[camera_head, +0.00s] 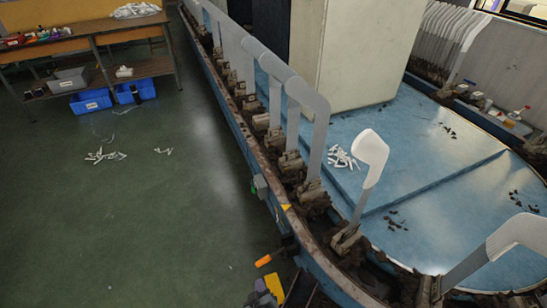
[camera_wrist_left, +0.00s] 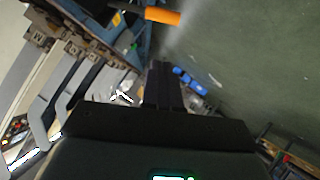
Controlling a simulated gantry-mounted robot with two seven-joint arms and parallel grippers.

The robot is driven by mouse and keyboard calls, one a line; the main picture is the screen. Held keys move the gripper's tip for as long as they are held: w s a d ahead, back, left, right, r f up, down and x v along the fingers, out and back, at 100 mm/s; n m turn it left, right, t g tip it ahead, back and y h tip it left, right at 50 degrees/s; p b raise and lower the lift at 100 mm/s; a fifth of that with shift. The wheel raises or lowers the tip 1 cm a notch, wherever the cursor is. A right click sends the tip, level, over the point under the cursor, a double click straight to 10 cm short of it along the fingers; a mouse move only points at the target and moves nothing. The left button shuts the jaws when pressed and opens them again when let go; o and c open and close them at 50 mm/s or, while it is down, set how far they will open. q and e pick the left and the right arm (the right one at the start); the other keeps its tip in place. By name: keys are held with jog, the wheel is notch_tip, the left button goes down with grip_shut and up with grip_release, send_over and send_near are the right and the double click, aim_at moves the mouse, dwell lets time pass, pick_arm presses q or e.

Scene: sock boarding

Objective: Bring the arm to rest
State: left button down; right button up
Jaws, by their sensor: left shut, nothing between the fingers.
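My left gripper (camera_wrist_left: 163,85) shows in the left wrist view as dark fingers held together, with nothing between them. It points over the green floor, beside the boarding machine and apart from the leg forms (camera_wrist_left: 75,90). In the head view, the row of flat grey leg forms (camera_head: 315,110) runs along the machine's edge. A nearer form (camera_head: 371,155) has a whiter foot end. Another pale form (camera_head: 515,235) stands at the lower right. My right gripper is not in view.
An orange handle (camera_head: 264,261) sticks out from the machine's side; it also shows in the left wrist view (camera_wrist_left: 163,16). White scraps (camera_head: 342,158) lie on the blue machine top (camera_head: 430,160). A workbench (camera_head: 95,28) and blue bins (camera_head: 91,101) stand at left.

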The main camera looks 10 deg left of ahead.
pick_arm(q)
jog(key=s+a+r+g+p, duration=0.1)
jog(key=s+a+r+p, duration=0.25)
jog(key=s+a, duration=0.2)
jog(key=s+a+r+g+p, duration=0.2)
jog(key=s+a+p, duration=0.2)
jog(key=s+p, duration=0.15)
jog(key=s+a+r+m+g+h+p, duration=0.1)
jog(key=s+r+m+g, duration=0.1)
jog(key=s+r+m, duration=0.35)
jog(key=s+a+r+m+g+h+p, duration=0.1)
jog(key=s+a+r+m+g, duration=0.1)
jog(key=r, duration=0.6)
jog(key=s+a+r+m+g, duration=0.1)
jog(key=s+r+m, duration=0.25)
jog(key=r, duration=0.35)
notch_tip(320, 180, up, 38)
jog(key=p, duration=3.8)
jog(key=shift+s+a, duration=0.15)
jog(key=shift+s, duration=0.05)
jog(key=shift+n, duration=0.3)
